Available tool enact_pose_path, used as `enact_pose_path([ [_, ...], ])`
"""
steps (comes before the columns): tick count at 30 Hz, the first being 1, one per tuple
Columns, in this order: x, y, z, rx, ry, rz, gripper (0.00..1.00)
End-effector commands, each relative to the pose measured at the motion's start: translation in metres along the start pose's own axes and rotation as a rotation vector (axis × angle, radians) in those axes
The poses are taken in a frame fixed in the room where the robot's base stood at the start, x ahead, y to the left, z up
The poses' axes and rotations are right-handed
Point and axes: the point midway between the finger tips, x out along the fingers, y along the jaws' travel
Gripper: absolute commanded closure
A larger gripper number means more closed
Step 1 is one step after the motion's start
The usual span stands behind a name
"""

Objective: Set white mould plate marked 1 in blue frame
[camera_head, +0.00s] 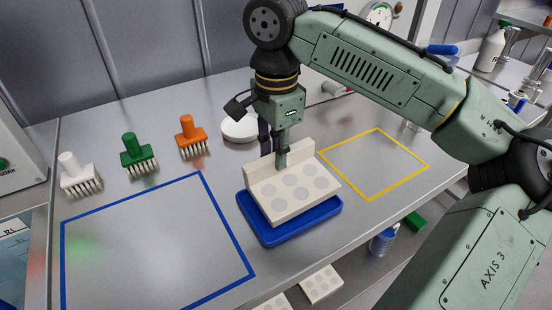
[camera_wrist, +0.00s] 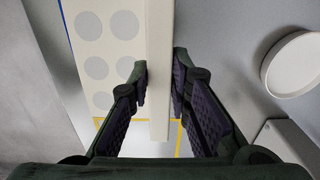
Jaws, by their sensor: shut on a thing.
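My gripper (camera_head: 281,160) is shut on a white upright slab (camera_head: 300,151), pinching its top edge. In the wrist view the slab (camera_wrist: 160,95) stands edge-on between the two fingers. A white plate with grey round spots (camera_head: 292,191) lies in front of the slab on a blue tray (camera_head: 290,235); it also shows in the wrist view (camera_wrist: 110,45). I cannot tell whether slab and spotted plate are joined. No number 1 is readable. The blue frame (camera_head: 228,224) is an outline on the table at left, with nothing standing inside it.
A yellow outline (camera_head: 348,182) lies at right, empty. White (camera_head: 80,178), green (camera_head: 138,155) and orange (camera_head: 190,138) brushes stand along the back left. A round white dish (camera_head: 240,128) lies behind the slab. More spotted plates (camera_head: 321,284) lie below the table's front edge.

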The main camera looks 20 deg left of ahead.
Motion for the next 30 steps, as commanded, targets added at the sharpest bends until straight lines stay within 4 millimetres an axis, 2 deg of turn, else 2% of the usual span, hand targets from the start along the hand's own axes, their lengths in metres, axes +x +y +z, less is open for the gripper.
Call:
enact_pose_path([
  [2, 0.014, 0.003, 0.002, -0.004, -0.001, 0.006, 1.00],
  [6, 0.025, 0.003, 0.002, -0.005, -0.002, 0.006, 1.00],
  [12, 0.031, 0.004, 0.003, -0.007, -0.003, 0.010, 1.00],
  [13, 0.031, 0.004, 0.003, -0.007, -0.004, 0.010, 0.81],
  [21, 0.029, 0.003, 0.003, -0.005, -0.002, 0.006, 0.63],
  [30, 0.028, 0.003, 0.002, -0.004, -0.001, 0.004, 0.62],
])
